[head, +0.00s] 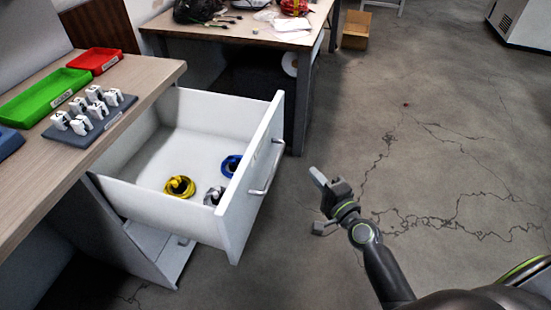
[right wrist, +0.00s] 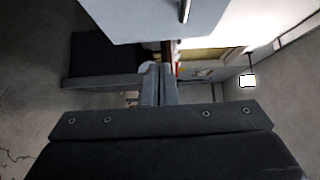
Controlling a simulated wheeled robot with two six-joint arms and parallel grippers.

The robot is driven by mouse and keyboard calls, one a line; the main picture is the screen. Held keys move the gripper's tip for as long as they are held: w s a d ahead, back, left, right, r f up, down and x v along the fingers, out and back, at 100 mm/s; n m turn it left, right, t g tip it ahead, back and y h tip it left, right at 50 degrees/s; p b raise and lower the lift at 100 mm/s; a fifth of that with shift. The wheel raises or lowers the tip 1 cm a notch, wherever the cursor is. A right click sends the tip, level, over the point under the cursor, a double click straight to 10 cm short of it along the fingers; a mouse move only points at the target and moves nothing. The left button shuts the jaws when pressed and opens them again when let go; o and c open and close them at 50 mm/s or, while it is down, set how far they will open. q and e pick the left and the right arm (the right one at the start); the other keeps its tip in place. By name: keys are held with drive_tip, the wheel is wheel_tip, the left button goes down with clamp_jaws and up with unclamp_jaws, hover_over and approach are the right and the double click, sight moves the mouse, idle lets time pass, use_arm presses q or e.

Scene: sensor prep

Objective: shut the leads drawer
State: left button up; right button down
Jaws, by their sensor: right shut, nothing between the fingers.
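The leads drawer (head: 240,190) is white and stands pulled open from the cabinet under the bench. A yellow coiled lead (head: 180,187), a blue one (head: 231,165) and a grey one (head: 213,196) lie in it. Its front carries a metal bar handle (head: 267,178). My right gripper (head: 317,176) is shut and empty, in front of the drawer front and to the right of the handle, apart from both. In the right wrist view its fingers (right wrist: 158,85) are together, with the drawer front (right wrist: 140,18) and handle (right wrist: 185,10) at the top. My left gripper is out of view.
The wooden bench (head: 150,72) holds a green tray (head: 45,95), a red tray (head: 95,60) and a grey rack (head: 90,119) of white pieces. A second table (head: 240,30) stands behind the drawer. The concrete floor at right is open.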

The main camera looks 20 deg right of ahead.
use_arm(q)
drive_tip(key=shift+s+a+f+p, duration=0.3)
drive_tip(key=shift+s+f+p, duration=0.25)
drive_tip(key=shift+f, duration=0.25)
use_arm(e)
drive_tip(key=w+a, duration=0.5)
drive_tip(key=w, duration=0.7)
drive_tip(key=shift+r, duration=0.15)
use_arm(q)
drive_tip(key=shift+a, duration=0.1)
use_arm(e)
drive_tip(key=shift+w+a, duration=0.1)
